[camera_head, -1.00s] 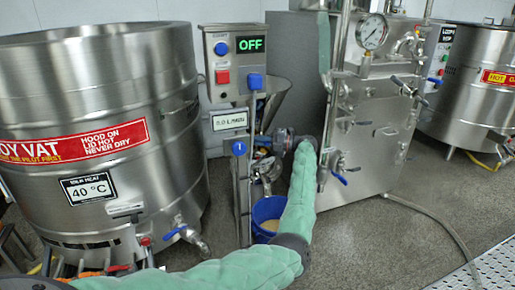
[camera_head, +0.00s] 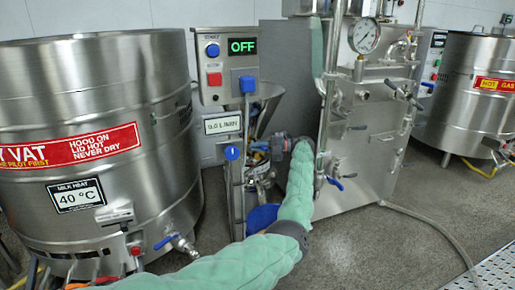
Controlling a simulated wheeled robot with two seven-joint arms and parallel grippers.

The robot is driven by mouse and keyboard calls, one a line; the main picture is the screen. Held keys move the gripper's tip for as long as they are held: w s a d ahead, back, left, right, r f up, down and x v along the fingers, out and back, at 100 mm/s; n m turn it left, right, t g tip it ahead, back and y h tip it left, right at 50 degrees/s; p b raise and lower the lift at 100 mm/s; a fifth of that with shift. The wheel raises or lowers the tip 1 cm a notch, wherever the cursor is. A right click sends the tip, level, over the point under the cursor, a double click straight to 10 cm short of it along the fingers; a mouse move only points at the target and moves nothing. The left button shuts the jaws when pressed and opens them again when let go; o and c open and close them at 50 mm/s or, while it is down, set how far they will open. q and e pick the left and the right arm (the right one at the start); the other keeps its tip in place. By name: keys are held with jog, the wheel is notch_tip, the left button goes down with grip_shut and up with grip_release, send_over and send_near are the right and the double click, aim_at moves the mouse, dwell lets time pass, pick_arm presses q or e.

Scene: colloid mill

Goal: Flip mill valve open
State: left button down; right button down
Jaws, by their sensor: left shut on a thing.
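The colloid mill stands in the middle, under a control panel (camera_head: 226,66) whose display reads OFF. A blue round knob (camera_head: 232,153) shows on the front of its upright. My left arm, in a pale green sleeve, rises from the bottom edge and bends up to the mill. My left gripper (camera_head: 262,150) points left, at the mill just right of the blue knob. It is shut on a small part there, apparently the mill valve handle. The dark gripper body and fingers hide most of that part, so the valve's angle cannot be told. My right gripper is not in view.
A large steel vat (camera_head: 95,110) stands close on the left, with a blue-handled tap (camera_head: 168,240). A steel machine with a pressure gauge (camera_head: 364,36) stands close right of my arm. A blue bucket (camera_head: 262,217) is partly hidden below the mill.

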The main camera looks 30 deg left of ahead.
pick_arm(q)
jog(key=c, duration=1.5)
grip_release()
jog(key=shift+f, duration=0.1)
